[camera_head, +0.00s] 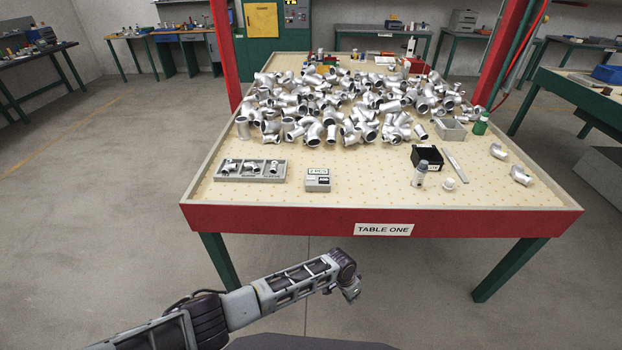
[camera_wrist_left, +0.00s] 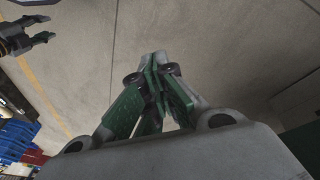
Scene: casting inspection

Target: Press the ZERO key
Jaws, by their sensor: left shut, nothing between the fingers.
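A grey boxy unit (camera_head: 317,180) stands near the front edge of the table, with a label reading "2 PCS" on top. Dark and light patches show on its front; the ZERO key is too small to make out. My left gripper (camera_head: 350,291) is in front of the table, below its top and apart from the unit. In the left wrist view its green-padded fingers (camera_wrist_left: 157,75) are together with nothing between them. A dark two-pronged part (camera_wrist_left: 32,37) shows at that view's top left; I cannot tell for sure that it is my right gripper.
The red-edged table (camera_head: 270,218) carries a large heap of metal pipe fittings (camera_head: 340,105). A grey divided tray (camera_head: 250,178) with fittings is left of the unit. A black box (camera_head: 427,157), a bottle (camera_head: 419,174) and a white cap (camera_head: 448,184) are to the right.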

